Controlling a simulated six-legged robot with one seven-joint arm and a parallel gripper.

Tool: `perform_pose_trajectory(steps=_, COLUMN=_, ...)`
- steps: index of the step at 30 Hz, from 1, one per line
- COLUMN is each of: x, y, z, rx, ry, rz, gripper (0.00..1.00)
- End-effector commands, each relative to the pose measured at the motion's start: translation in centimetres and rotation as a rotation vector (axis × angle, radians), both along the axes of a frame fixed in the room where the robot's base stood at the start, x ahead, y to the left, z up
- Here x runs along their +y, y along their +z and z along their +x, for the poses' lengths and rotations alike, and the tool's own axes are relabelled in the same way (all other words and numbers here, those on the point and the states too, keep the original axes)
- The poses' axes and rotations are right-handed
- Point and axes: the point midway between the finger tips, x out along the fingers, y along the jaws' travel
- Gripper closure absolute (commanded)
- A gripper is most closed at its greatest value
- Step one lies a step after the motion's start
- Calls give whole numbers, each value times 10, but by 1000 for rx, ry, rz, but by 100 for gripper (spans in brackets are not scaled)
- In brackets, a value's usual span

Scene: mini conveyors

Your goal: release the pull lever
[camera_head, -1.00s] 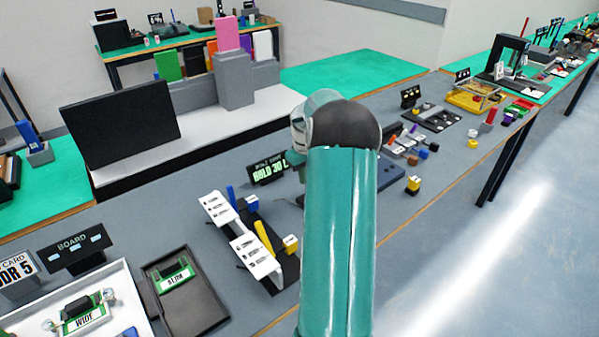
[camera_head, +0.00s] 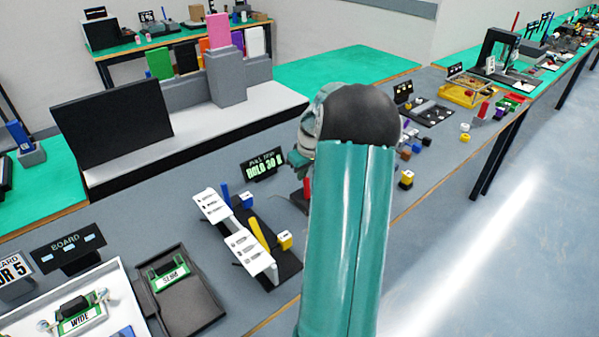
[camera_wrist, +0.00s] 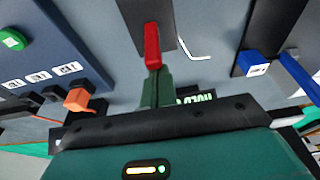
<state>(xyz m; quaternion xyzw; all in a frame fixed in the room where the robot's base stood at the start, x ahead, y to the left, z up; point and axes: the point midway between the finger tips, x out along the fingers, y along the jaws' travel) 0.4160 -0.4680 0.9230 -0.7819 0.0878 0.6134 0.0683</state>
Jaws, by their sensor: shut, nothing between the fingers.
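The pull lever's red handle (camera_wrist: 152,45) is near the top middle of the wrist view, over a dark base plate (camera_wrist: 140,12). In the head view the red lever (camera_head: 307,187) stands just left of my arm, its base partly hidden. My gripper (camera_wrist: 155,76) is shut and empty, with its fingers right at the near end of the red handle. I cannot tell whether they touch it. A black sign (camera_head: 263,163) with green text reading "HOLD 30" stands behind the lever; it also shows upside down in the wrist view (camera_wrist: 200,98).
A blue panel (camera_wrist: 40,55) with a green button (camera_wrist: 13,39) and an orange knob (camera_wrist: 78,99) lies left in the wrist view. A blue block (camera_wrist: 254,64) lies right. White sloped racks (camera_head: 245,245) stand left of the lever in the head view.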

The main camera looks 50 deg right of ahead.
Motion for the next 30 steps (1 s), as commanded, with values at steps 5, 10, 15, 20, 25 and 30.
perform_pose_trajectory(steps=5, x=2, y=2, z=-14, rx=-127, ry=-6, rz=-27, gripper=100)
perform_pose_trajectory(steps=10, x=5, y=3, z=-19, rx=-121, ry=1, rz=-27, gripper=100)
perform_pose_trajectory(steps=15, x=5, y=3, z=-19, rx=-120, ry=1, rz=-26, gripper=100)
perform_pose_trajectory(steps=20, x=4, y=1, z=-16, rx=-119, ry=2, rz=-25, gripper=100)
perform_pose_trajectory(steps=25, x=2, y=-3, z=-9, rx=-119, ry=2, rz=-26, gripper=100)
perform_pose_trajectory(steps=30, x=2, y=-5, z=-5, rx=-119, ry=1, rz=-26, gripper=100)
